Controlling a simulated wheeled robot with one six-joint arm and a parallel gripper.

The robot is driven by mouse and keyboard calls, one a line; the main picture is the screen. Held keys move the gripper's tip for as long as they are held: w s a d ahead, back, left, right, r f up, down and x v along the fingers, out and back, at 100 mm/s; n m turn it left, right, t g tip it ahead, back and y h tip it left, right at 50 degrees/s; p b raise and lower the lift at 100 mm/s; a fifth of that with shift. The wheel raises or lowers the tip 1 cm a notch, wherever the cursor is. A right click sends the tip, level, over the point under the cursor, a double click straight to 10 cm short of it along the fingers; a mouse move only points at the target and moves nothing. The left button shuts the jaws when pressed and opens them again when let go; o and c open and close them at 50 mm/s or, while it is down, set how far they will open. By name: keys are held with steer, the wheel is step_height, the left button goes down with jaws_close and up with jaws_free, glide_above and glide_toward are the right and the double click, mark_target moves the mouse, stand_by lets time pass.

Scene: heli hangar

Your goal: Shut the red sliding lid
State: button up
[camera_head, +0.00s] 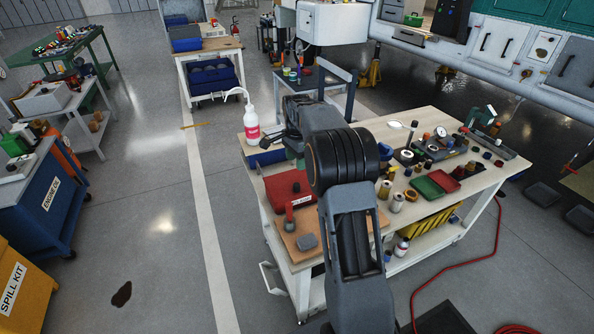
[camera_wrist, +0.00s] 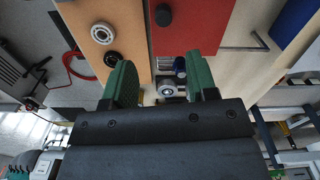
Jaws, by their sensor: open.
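The red lid (camera_head: 284,188) lies flat at the left end of the workbench, with a small dark knob on it. In the wrist view the red lid (camera_wrist: 205,22) fills the upper middle, and its round dark knob (camera_wrist: 163,15) stands near its left side. My gripper (camera_wrist: 159,68) is open, with green-padded fingers apart and nothing held between them. The lid and its knob appear beyond the fingertips, not touching them. In the head view my arm hides part of the bench, and the fingers cannot be made out clearly. I cannot tell how far the lid is open.
Green tray (camera_head: 427,187), red tray (camera_head: 442,181) and several small parts crowd the bench's right side.

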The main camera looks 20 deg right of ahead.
steer(key=shift+r, duration=0.95)
steer(key=s+a+r+n+t, duration=0.1)
steer(key=s+a+n, duration=0.3)
steer(key=s, duration=0.5)
steer(key=s+a+r+n+t+p, duration=0.1)
steer(key=s+a+n, duration=0.2)
steer(key=s+n, duration=0.3)
steer(key=s+a+r+n+t+p, duration=0.1)
steer(key=s+a+n, duration=0.3)
steer(key=s, duration=0.8)
steer(key=shift+s+a+r+n+t, duration=0.25)
steer(key=shift+s+a+n+t, duration=0.05)
steer(key=shift+n, duration=0.8)
